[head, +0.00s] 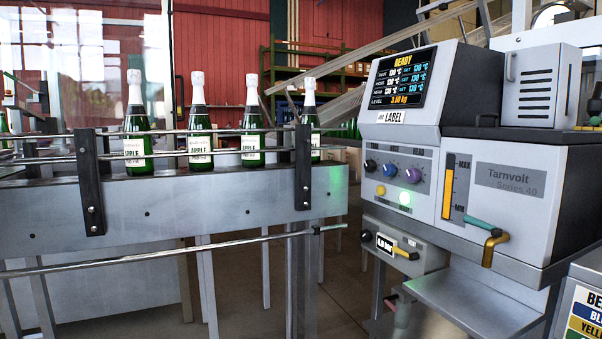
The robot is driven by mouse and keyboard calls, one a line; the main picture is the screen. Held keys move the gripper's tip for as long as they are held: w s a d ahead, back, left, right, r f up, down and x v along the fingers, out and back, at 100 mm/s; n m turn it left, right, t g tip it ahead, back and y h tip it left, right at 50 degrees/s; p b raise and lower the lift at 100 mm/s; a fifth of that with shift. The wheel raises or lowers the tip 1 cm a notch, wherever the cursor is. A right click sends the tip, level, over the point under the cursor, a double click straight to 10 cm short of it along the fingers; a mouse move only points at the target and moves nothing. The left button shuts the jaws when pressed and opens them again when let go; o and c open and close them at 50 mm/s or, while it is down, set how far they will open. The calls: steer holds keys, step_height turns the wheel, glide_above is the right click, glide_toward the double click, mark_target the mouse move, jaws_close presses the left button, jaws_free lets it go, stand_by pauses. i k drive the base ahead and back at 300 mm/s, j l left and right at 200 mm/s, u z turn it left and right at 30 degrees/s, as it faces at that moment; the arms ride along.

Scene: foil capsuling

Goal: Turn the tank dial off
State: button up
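The grey Tarnvolt machine (510,215) stands at the right in the head view. Its front panel has a row of three dials: a black dial (371,165) at the left, a blue dial (390,170) in the middle and a purple dial (413,175) at the right. The small labels above the dials are hard to read, so I cannot say for certain which is the tank dial. Their exact settings are too small to tell. The screen (398,80) above reads READY, with several temperature rows. My gripper is not in view.
Below the dials are a yellow button (381,190), a lit button (405,198) and a gauge box (398,249) with a yellow lever. A teal-and-brass tap (490,237) juts out at the right. A conveyor (150,215) carrying several green bottles with rails runs along the left.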

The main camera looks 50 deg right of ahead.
mark_target(370, 164)
steer(key=i+l+u, duration=0.1)
steer(key=u, duration=0.8)
steer(key=l+u, duration=0.1)
steer(key=u, duration=0.85)
steer(key=l+u, duration=0.2)
steer(key=u, duration=0.7)
steer(key=l+u, duration=0.15)
steer(key=u, duration=0.75)
steer(key=k+l+u, duration=0.1)
steer(key=u, duration=0.85)
steer(key=k+u, duration=0.1)
steer(key=u, duration=0.8)
steer(key=k+u, duration=0.1)
steer(key=u, duration=0.8)
steer(key=j+u, duration=0.2)
steer(key=u, duration=0.75)
steer(key=k, duration=0.05)
